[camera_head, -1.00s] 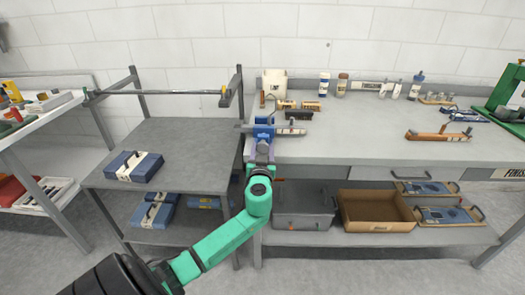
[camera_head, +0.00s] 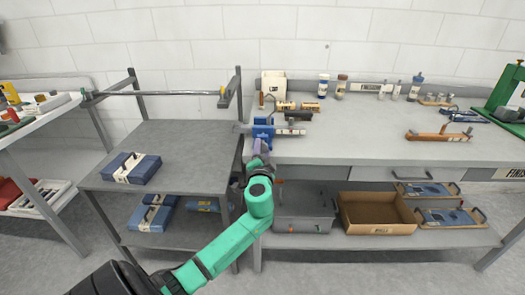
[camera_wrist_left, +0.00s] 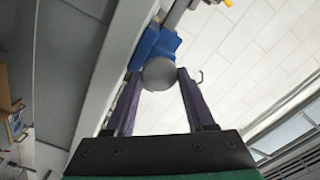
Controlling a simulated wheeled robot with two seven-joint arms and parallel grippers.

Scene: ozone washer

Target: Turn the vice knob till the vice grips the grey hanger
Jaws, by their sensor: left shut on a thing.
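The blue vice (camera_head: 263,131) is at the left front edge of the workbench; part of it shows in the wrist view (camera_wrist_left: 155,45). A grey bar-like piece (camera_head: 291,132), seemingly the grey hanger, sticks out to the right of the vice. Whether the jaws press on it cannot be told. The round grey vice knob (camera_wrist_left: 159,74) sits between the purple fingers of my left gripper (camera_head: 261,150). That gripper is shut on the knob, in front of the vice; in the head view it hides the knob. My right gripper is out of view.
Brushes and small tools (camera_head: 299,107) lie behind the vice. A white bin (camera_head: 274,83) and bottles stand along the back wall. An orange-handled tool (camera_head: 438,136) lies on the right. The middle of the workbench (camera_head: 350,145) is clear. A lower grey table (camera_head: 185,140) stands at the left.

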